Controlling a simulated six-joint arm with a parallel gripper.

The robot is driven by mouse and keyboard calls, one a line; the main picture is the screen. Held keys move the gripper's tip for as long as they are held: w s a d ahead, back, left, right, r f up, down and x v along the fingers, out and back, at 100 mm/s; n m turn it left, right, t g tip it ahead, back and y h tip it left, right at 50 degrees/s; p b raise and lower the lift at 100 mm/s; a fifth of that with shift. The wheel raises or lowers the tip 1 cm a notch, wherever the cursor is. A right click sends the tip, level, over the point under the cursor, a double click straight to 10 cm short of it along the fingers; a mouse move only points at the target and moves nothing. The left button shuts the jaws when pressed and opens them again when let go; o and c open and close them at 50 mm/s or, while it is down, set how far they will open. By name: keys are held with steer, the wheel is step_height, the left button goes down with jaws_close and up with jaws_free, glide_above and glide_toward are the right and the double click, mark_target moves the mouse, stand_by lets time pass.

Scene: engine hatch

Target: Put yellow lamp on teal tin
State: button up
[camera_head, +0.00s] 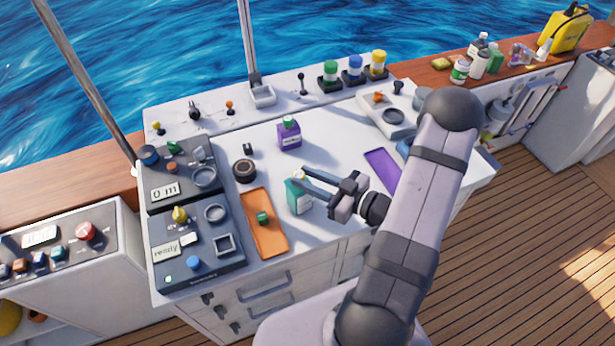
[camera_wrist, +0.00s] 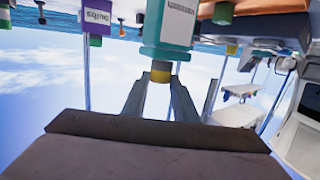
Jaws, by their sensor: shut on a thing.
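The teal tin (camera_head: 298,196) is upright, or nearly so, at the middle of the white worktop, right of the orange tray. It has a pale label, and in the wrist view the tin (camera_wrist: 168,25) appears upside down with a narrow yellow top (camera_wrist: 160,74). My gripper (camera_head: 302,178) reaches in from the right and is shut on this yellow top. I cannot tell whether the tin's base touches the worktop. A yellow lamp (camera_head: 378,63) with a white band stands on a black base at the back, beside the blue and green ones.
A purple tin (camera_head: 289,138) stands behind the teal tin. The orange tray (camera_head: 268,238) holds a small green piece (camera_head: 262,218). A purple tray (camera_head: 382,170) lies right of my gripper. Dark control panels (camera_head: 168,225) fill the left side. A black round knob (camera_head: 245,171) is nearby.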

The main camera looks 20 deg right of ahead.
steer(key=shift+f, duration=0.15)
steer(key=shift+f, duration=0.1)
steer(key=o, duration=1.1)
steer(key=shift+c, duration=0.2)
steer(key=shift+r, duration=0.25)
steer(key=shift+s+d+b, duration=0.3)
steer(key=shift+s+d, duration=0.1)
steer(key=shift+s, duration=0.05)
steer(key=b+v, duration=0.3)
steer(key=v, duration=0.7)
steer(key=shift+s, duration=0.4)
